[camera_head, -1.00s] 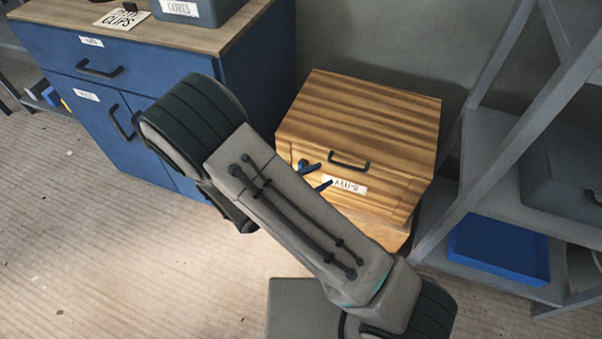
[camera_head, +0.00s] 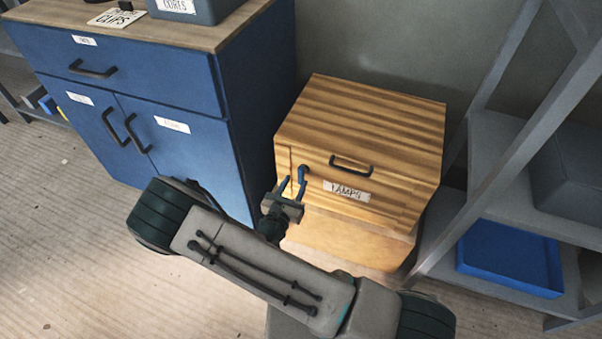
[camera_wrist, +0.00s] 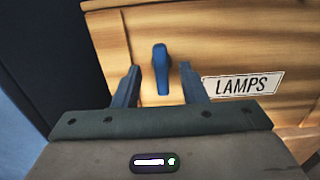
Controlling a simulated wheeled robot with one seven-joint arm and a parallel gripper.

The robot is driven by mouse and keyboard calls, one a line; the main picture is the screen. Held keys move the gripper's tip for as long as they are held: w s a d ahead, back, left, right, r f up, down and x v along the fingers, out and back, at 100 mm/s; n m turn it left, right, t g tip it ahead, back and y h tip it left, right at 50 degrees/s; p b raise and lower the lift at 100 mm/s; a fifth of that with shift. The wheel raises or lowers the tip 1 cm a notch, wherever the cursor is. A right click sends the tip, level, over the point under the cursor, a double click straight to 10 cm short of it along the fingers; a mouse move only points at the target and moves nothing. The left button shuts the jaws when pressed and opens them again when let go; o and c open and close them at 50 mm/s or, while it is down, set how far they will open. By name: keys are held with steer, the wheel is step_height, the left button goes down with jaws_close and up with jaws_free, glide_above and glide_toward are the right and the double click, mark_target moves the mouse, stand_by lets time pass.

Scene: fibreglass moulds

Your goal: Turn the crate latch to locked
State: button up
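The wooden crate (camera_head: 356,130) stands against the wall, its front carrying a black handle and a label reading LAMPS. The blue latch (camera_wrist: 161,72) is on the left part of the crate front and hangs about straight down in the wrist view. It also shows in the head view (camera_head: 303,173), partly behind my gripper. My gripper (camera_head: 293,188) is open in front of the latch. In the wrist view my gripper's fingers (camera_wrist: 161,84) stand apart, one on each side of the latch, with a gap visible on both sides. I cannot tell whether the tips touch the crate.
A blue cabinet (camera_head: 170,110) stands to the left of the crate. A grey shelf rack (camera_head: 500,150) with a blue tray (camera_head: 510,257) stands close on the right. The floor (camera_head: 60,230) at the left is clear.

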mark_target(299, 174)
steer(key=x, duration=0.5)
steer(key=shift+w+d+b, duration=0.15)
steer(key=shift+w+b, duration=0.15)
steer(key=shift+b, duration=0.05)
jaws_close()
